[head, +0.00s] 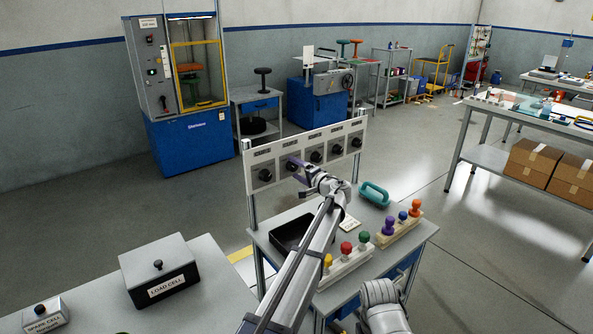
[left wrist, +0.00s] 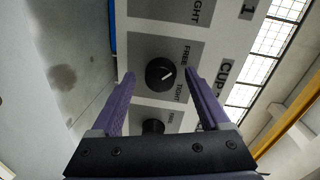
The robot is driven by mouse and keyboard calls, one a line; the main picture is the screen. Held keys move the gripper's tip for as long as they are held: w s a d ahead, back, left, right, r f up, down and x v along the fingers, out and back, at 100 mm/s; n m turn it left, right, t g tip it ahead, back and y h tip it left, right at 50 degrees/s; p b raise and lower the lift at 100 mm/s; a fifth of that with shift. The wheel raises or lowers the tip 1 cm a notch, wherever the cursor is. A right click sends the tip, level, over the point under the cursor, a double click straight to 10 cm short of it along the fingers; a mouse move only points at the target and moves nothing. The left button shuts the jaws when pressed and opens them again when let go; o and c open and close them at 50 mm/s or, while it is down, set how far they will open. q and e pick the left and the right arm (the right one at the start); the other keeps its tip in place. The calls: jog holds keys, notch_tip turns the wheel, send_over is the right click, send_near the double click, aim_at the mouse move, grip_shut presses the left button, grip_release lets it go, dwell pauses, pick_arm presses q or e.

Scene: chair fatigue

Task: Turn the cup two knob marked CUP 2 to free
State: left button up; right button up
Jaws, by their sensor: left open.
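The grey knob panel (head: 306,152) stands upright on a frame at the back of the small bench, with a row of black knobs. In the left wrist view, a round black knob (left wrist: 160,74) sits on a grey plate marked FREE and TIGHT. Its label reads CUP; the number is hidden behind a finger, and the label above it ends in 1. The knob's white pointer lies diagonally. My left gripper (head: 298,165) is at the panel near the second knob from the left. It is open, with its purple fingers (left wrist: 161,76) either side of the knob; contact is not visible.
The bench holds a black tray (head: 291,235), a teal handle (head: 375,194), and two racks of coloured knobs (head: 345,265) (head: 400,228). A load cell box (head: 159,270) is on the table at left. My right arm shows at the bottom. Floor behind the panel is clear.

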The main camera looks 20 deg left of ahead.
pick_arm(q)
jog(key=v, duration=0.7)
jog(key=shift+s+d+p, duration=0.25)
jog(key=shift+d+p, duration=0.05)
jog(key=shift+r, duration=0.1)
